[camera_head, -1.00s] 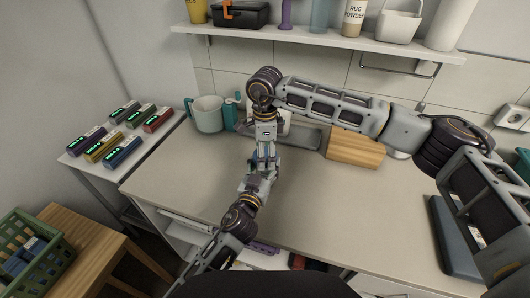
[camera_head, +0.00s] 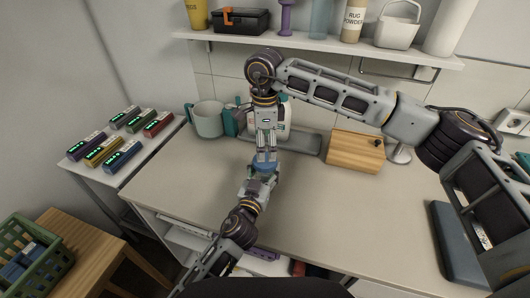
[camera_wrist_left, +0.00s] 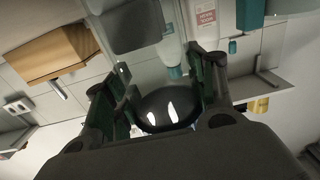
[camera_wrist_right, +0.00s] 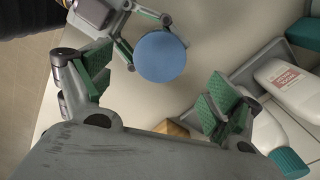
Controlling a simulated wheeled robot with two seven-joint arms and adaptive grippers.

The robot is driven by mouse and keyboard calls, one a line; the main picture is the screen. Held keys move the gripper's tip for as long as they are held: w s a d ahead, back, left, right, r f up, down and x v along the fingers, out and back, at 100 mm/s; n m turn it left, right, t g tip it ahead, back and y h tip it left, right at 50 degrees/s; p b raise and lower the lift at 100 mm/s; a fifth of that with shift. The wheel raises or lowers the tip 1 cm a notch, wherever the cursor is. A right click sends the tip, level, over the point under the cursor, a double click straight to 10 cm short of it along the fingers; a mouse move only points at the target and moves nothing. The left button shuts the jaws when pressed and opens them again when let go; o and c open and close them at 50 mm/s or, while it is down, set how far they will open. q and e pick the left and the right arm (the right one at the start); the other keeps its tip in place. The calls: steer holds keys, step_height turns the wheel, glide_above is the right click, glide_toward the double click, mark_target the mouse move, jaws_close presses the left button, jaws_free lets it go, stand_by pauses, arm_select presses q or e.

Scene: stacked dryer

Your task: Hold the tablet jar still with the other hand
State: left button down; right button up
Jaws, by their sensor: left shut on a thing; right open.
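The tablet jar shows mainly as a round blue lid (camera_head: 264,163) in the head view, above the worktop. The lid shows from above in the right wrist view (camera_wrist_right: 160,57). My left gripper (camera_head: 260,178) is shut on the jar from the near side; its fingers reach the jar at the upper left of the right wrist view (camera_wrist_right: 122,48). In the left wrist view a dark glossy round surface, seemingly the jar (camera_wrist_left: 168,108), sits between the fingers. My right gripper (camera_head: 266,153) points down over the jar. Its fingers (camera_wrist_right: 155,95) are open, with nothing between their pads.
A grey tray (camera_head: 300,142) with white bottles (camera_wrist_right: 285,85) lies behind the grippers. A teal-handled pitcher (camera_head: 207,119) stands left, a wooden block (camera_head: 356,150) right. A shelf (camera_head: 320,41) runs above.

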step_height(320, 180, up, 6)
steer(key=shift+r, duration=0.15)
stand_by(0.4)
arm_select(q)
steer(key=shift+c, duration=2.1)
jaws_free()
steer(key=shift+s, duration=0.15)
steer(key=shift+v, duration=5.8)
steer(key=shift+r, duration=0.1)
arm_select(e)
steer(key=shift+r, duration=0.1)
arm_select(q)
step_height(320, 180, up, 9)
steer(key=p, duration=0.9)
arm_select(e)
step_height(320, 180, up, 9)
